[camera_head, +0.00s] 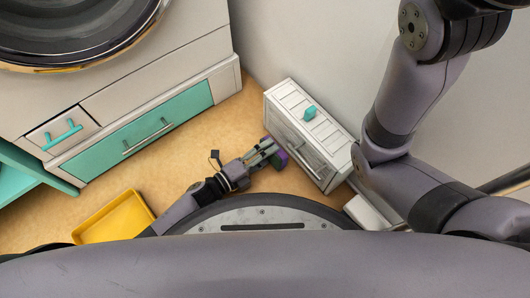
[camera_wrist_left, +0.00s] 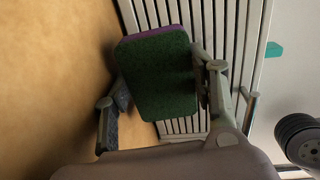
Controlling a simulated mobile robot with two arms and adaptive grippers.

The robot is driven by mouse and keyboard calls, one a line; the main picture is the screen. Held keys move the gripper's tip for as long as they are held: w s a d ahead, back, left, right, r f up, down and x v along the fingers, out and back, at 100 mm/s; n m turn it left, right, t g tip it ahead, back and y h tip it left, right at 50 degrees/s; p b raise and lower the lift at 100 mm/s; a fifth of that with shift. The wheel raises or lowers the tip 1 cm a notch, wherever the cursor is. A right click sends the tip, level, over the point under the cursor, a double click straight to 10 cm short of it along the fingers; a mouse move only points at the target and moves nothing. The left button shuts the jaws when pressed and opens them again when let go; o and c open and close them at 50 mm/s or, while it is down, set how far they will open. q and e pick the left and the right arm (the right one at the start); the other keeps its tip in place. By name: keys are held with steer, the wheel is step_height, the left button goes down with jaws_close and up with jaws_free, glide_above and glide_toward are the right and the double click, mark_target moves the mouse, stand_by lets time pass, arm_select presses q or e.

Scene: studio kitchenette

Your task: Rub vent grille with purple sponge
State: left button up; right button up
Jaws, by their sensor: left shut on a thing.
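The purple sponge (camera_head: 280,160) is in my left gripper (camera_head: 268,155), low beside the white slatted unit. In the left wrist view the sponge (camera_wrist_left: 155,75) shows a dark green face and a purple edge, between the two fingers of my left gripper (camera_wrist_left: 160,92). The vent grille (camera_wrist_left: 228,30) shows there as pale parallel slats behind the sponge. In the head view the grille side of the white unit (camera_head: 302,158) is just right of the sponge. I cannot tell whether they touch. My right arm comes in at the upper right, but its gripper is out of view.
A teal piece (camera_head: 309,113) sits on top of the white unit. A yellow tray (camera_head: 115,217) lies on the tan floor (camera_head: 190,150) at the lower left. A cabinet with a teal drawer (camera_head: 140,130) stands at the left. Floor between cabinet and unit is clear.

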mark_target(273, 125)
arm_select(q)
steer(key=shift+t+h, duration=0.3)
steer(key=shift+h, duration=0.1)
steer(key=d+r, duration=0.1)
steer(key=w+d, duration=0.1)
steer(key=w+d+r, duration=0.1)
steer(key=d, duration=0.1)
steer(key=shift+w+r, duration=0.2)
steer(key=shift+r, duration=0.15)
steer(key=shift+n, duration=0.3)
steer(key=shift+w+a+b, duration=0.35)
steer(key=shift+w+a, duration=0.5)
steer(key=shift+w, duration=0.35)
steer(key=shift+w+a+b, duration=0.35)
steer(key=shift+w+a, duration=0.5)
steer(key=shift+w, duration=0.3)
steer(key=shift+r, duration=0.1)
steer(key=shift+s+a+p, duration=0.2)
steer(key=shift+a+p, duration=0.1)
steer(key=shift+s+a+r+p, duration=0.15)
steer(key=shift+s+a+p, duration=0.15)
steer(key=shift+s+a, duration=0.25)
steer(key=shift+f+p+v, duration=0.15)
steer(key=shift+p+v, duration=0.1)
steer(key=shift+v, duration=0.7)
steer(key=shift+f+p+v, duration=0.15)
steer(key=shift+p+v, duration=0.05)
steer(key=shift+v, duration=0.75)
steer(key=shift+s, duration=0.15)
